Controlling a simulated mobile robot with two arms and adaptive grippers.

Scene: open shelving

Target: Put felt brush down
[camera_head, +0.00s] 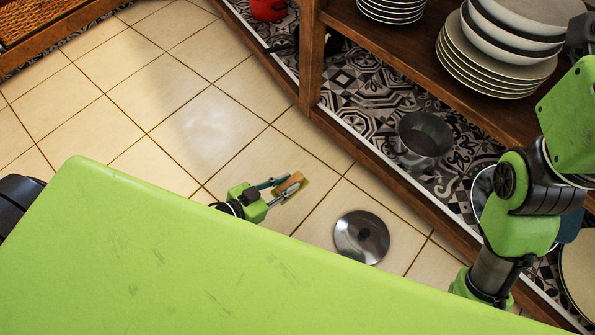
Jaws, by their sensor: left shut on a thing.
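My left gripper (281,190) is over the tiled floor near the middle of the view, in front of the shelving. It is shut on the felt brush (291,183), a small block with a brown wooden face and a yellowish side. The brush sits between the fingertips, and parts of it are hidden by them. I cannot tell how high it is above the floor. My right arm shows at the right edge, but its gripper is not in view.
A round metal lid (361,237) lies on the floor right of the brush. A metal pot (423,139) stands on the patterned lower shelf (365,85). Stacked plates and bowls (500,50) are on the shelf above. Tiled floor (200,120) left of the brush is clear.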

